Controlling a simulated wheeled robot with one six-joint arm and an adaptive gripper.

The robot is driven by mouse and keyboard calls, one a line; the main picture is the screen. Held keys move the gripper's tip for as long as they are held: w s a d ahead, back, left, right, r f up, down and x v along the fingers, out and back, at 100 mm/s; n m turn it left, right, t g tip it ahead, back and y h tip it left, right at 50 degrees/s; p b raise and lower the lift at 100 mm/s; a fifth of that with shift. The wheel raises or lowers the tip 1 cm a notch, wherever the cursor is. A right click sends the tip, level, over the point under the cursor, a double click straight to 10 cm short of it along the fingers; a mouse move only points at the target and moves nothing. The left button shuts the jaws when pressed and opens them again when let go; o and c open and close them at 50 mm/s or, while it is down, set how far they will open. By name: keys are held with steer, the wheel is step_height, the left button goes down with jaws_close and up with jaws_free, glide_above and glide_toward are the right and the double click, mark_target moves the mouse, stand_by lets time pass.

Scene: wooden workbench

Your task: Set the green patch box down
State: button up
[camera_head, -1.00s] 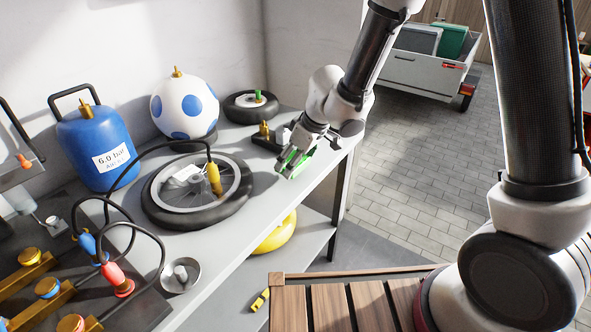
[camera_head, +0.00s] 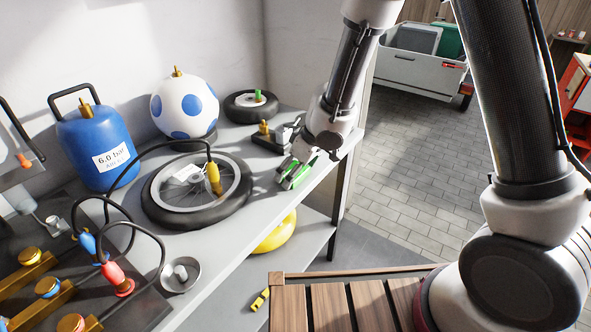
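The green patch box (camera_head: 293,182) is a small green block near the right end of the grey workbench top (camera_head: 262,212), close to its front edge. My gripper (camera_head: 290,174) reaches down to it from the upper right, with green showing at and between its fingers. The fingers are around the box, which seems held. The box is at or just above the bench surface; I cannot tell whether it touches.
A wheel (camera_head: 240,205) with a yellow inflator lies left of my gripper. A dark block with a brass fitting (camera_head: 266,130) stands behind it. A small wheel (camera_head: 240,107), a spotted ball (camera_head: 184,106) and a blue tank (camera_head: 90,150) stand farther back. Bare bench lies around the box.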

mark_target(301, 173)
stand_by(0.3)
steer(key=v, duration=0.5)
steer(key=shift+w+r, duration=0.1)
steer(key=shift+w, duration=0.1)
steer(key=v, duration=0.7)
steer(key=shift+s, duration=0.15)
steer(key=shift+r, duration=0.1)
